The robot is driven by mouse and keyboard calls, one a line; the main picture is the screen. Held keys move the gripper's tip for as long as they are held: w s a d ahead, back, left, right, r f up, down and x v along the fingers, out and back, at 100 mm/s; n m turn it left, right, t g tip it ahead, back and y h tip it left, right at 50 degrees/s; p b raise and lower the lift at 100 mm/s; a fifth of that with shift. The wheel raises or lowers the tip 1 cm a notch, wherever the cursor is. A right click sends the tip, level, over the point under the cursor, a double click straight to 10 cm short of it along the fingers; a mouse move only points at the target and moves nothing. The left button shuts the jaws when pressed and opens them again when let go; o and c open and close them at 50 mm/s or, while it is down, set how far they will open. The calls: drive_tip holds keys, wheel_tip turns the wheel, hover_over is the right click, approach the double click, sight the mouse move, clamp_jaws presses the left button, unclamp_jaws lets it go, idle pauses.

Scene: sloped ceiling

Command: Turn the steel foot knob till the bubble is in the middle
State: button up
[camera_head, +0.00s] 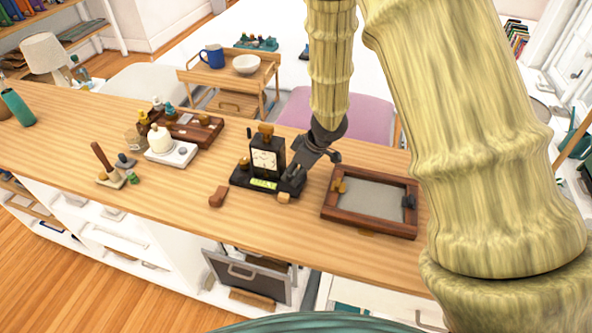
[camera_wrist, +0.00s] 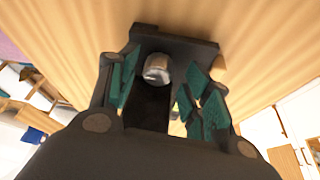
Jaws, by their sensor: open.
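A black instrument (camera_head: 268,163) with a white dial stands upright on a dark base (camera_head: 243,180) on the wooden counter. A bright yellow-green bubble vial (camera_head: 263,184) lies at the front of the base; the bubble is too small to make out. In the wrist view the steel foot knob (camera_wrist: 157,67) stands on the black base end (camera_wrist: 180,42), between the teal-padded fingers of my gripper (camera_wrist: 158,88). The fingers are apart, one on each side of the knob, and I see no clear contact. In the head view my gripper (camera_head: 297,172) is at the right end of the base and hides the knob.
A framed grey tray (camera_head: 372,198) lies close to the right. A red-brown block (camera_head: 218,196) and a small tan block (camera_head: 284,198) lie in front. A white scale (camera_head: 172,153) and a wooden box (camera_head: 205,130) stand to the left.

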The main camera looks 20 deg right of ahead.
drive_tip(key=shift+w+f, duration=0.35)
drive_tip(key=shift+w, duration=0.05)
drive_tip(key=c, duration=0.3)
drive_tip(key=shift+s+r, duration=0.15)
drive_tip(key=c, duration=0.7)
drive_tip(key=p, duration=0.3)
drive_tip(key=shift+r+n, duration=0.3)
drive_tip(key=shift+n, duration=0.1)
drive_tip(key=n+p, duration=0.1)
drive_tip(key=p, duration=0.3)
drive_tip(key=shift+n+g+y, duration=0.3)
drive_tip(key=shift+n+g, duration=0.1)
drive_tip(key=shift+f+n+p, duration=0.25)
drive_tip(key=shift+n+p, duration=0.15)
drive_tip(key=shift+p, duration=0.2)
